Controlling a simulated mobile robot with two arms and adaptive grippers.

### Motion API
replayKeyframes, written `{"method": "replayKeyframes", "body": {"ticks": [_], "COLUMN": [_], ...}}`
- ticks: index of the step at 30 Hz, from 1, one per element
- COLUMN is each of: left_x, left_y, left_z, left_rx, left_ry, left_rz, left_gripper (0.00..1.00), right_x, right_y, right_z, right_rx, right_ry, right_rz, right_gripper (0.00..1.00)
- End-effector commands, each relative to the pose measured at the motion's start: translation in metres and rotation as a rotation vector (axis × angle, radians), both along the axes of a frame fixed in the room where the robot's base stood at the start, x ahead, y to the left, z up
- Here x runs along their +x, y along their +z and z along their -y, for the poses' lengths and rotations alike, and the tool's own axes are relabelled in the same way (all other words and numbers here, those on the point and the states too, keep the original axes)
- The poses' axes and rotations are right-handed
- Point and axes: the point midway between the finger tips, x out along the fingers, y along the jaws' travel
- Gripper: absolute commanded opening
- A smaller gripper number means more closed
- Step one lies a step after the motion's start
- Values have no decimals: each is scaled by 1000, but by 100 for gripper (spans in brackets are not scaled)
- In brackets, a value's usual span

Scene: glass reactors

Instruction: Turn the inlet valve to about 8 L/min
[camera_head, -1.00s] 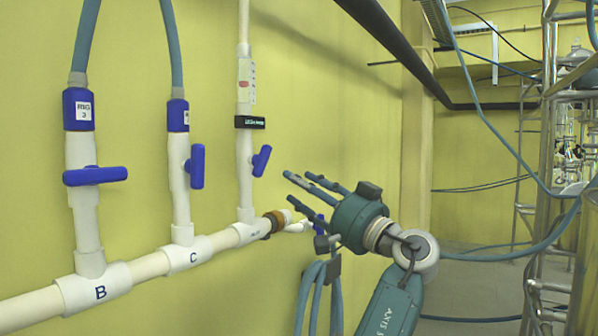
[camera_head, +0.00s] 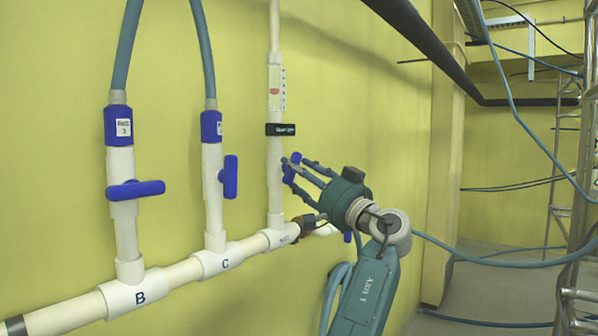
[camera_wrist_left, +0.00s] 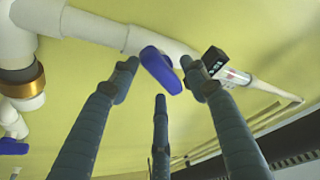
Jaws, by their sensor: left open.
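The inlet valve is a blue handle (camera_head: 291,167) on the rightmost white vertical pipe. It also shows in the left wrist view as a blue lever (camera_wrist_left: 160,68). Above it are a black display (camera_head: 280,129), whose text is too small to read, and a clear flow tube (camera_head: 275,90) with a red float. My left gripper (camera_head: 297,175) is open, its fingers reaching around the handle from the right and partly covering it. In the left wrist view the fingers (camera_wrist_left: 163,82) are spread, with the handle between the tips. I cannot tell whether they touch it. My right gripper is not in view.
Two more blue valve handles, B (camera_head: 136,189) and C (camera_head: 230,177), are on pipes to the left. A horizontal white pipe (camera_head: 185,272) runs below them. A blue hose (camera_head: 333,297) hangs below my gripper. Metal scaffolding (camera_head: 570,200) stands at the right.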

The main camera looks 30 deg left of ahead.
Motion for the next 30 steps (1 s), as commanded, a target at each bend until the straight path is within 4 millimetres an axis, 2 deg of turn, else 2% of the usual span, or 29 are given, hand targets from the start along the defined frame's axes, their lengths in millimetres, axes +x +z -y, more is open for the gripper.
{"method": "replayKeyframes", "body": {"ticks": [3, 9, 14, 22, 30], "left_x": [0, 0, 0, -1, -1], "left_y": [0, -1, -1, -1, -2], "left_z": [0, 0, 0, 0, 0], "left_rx": [0, 0, 1, 11, 14], "left_ry": [0, 0, 1, 0, 1], "left_rz": [0, -1, -16, -161, -180], "left_gripper": [44, 4, 4, 4, 4], "right_x": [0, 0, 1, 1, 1], "right_y": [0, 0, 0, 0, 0], "right_z": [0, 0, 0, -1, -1], "right_rx": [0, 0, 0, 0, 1], "right_ry": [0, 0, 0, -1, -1], "right_rz": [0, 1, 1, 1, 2], "right_gripper": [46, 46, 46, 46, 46]}}
